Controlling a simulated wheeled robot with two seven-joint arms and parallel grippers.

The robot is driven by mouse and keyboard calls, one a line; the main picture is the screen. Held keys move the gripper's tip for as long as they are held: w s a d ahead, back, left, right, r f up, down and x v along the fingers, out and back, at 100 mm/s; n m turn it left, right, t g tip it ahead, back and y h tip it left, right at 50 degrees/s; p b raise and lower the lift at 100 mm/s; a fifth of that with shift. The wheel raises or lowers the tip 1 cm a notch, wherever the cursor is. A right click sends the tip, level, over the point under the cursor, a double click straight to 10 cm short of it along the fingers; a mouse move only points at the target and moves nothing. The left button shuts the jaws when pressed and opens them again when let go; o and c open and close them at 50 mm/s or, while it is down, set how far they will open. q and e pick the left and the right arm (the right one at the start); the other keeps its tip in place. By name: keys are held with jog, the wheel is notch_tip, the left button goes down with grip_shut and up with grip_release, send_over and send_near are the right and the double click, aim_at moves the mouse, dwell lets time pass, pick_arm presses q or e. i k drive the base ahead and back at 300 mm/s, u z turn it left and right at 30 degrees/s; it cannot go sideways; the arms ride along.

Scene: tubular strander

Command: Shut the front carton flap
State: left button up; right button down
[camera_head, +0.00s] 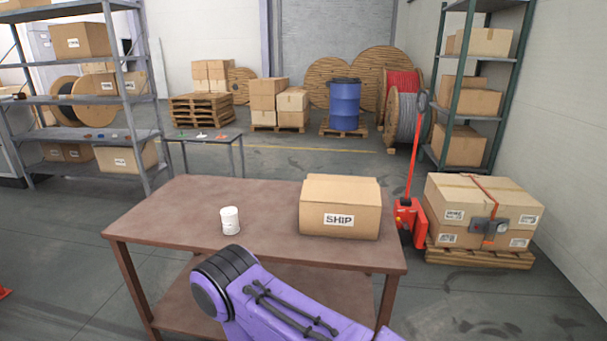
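A brown carton (340,222) with a white SHIP label stands on the right part of the brown table (170,215). Its top (340,190) looks flat and closed. At this size I cannot make out a separate front flap or its exact position. No flap visibly stands up or hangs over the front face. Neither of my grippers is in view. Only a purple and black arm link of mine shows at the bottom, in front of the table, apart from the carton in the picture.
A white cup-like container (230,220) stands on the table left of the carton. A red pallet jack (410,215) and a strapped carton stack (480,212) on a pallet stand to the right. Shelves (80,135) are at the left. The table's left part is clear.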

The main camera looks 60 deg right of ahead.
aim_at(314, 191)
jog(key=z, duration=0.25)
jog(key=i, duration=0.75)
jog(key=z, duration=0.6)
